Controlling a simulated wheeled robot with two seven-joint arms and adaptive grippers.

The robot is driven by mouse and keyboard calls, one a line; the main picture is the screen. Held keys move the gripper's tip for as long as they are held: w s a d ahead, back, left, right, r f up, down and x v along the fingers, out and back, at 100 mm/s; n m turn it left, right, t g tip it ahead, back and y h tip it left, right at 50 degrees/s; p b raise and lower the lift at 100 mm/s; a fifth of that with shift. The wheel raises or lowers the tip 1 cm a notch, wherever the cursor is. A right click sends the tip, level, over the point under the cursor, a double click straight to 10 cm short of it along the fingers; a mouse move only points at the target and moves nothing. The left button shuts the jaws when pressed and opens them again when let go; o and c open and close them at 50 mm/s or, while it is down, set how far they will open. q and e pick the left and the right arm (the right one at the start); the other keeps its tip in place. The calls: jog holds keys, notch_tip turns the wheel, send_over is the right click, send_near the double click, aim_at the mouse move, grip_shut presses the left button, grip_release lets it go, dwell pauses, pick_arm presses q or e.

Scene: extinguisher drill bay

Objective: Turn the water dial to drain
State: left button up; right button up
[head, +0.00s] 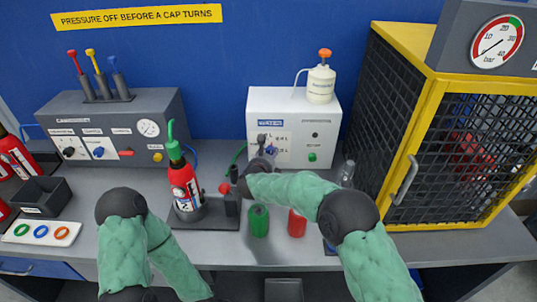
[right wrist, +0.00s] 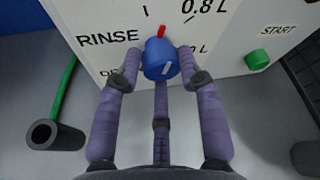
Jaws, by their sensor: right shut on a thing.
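The water dial is a blue knob (right wrist: 158,62) on the white panel in the right wrist view. The label at lower left is partly hidden by a finger. My right gripper (right wrist: 158,68) is shut on the knob, fingers on both sides. In the head view the dial (head: 271,150) is small, with my right gripper (head: 262,163) in front. My left gripper is not in view.
The white machine (head: 325,152) has a green START button (right wrist: 257,60). A red extinguisher (head: 185,187) stands left of my right arm. Green (head: 259,220) and red (head: 297,223) cylinders stand in front. A yellow-framed mesh cage (head: 400,130) bounds the right side.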

jog(key=shift+d+f, duration=0.15)
jog(key=shift+d, duration=0.05)
jog(key=o, duration=1.1)
jog(key=v, duration=1.2)
jog(key=shift+a, duration=0.1)
